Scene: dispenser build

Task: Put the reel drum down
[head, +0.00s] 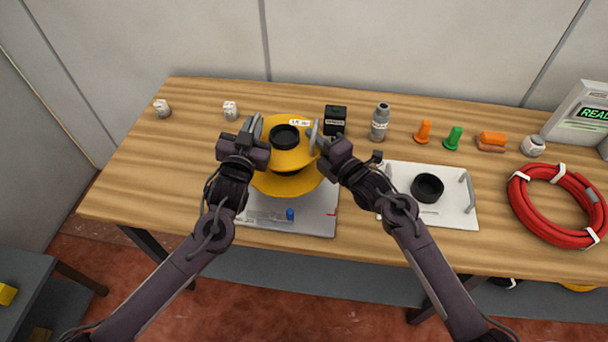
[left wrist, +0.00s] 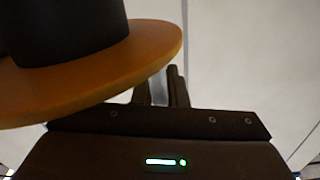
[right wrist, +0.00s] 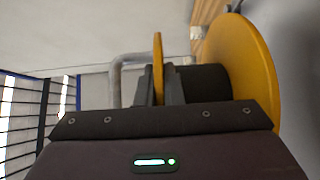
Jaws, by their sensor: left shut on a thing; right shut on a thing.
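The reel drum (head: 285,185) has two yellow flanges around a black core, with a black hub on top. It is upright over the grey plate (head: 318,222) on the wooden table. My left gripper (head: 256,128) is shut on its upper flange at the left side. My right gripper (head: 317,138) is shut on the same flange at the right side. The flange shows large in the left wrist view (left wrist: 90,85). The right wrist view shows the flange (right wrist: 158,65) between the fingers and the wider lower flange (right wrist: 245,70). Whether the drum touches the plate is hidden.
A white plate (head: 452,211) with handles and a black ring (head: 427,188) lies to the right. A red cable coil (head: 557,205) is further right. A black box (head: 335,120), a grey bottle (head: 380,122) and orange and green pieces stand behind. A blue-capped tube (head: 265,215) lies in front.

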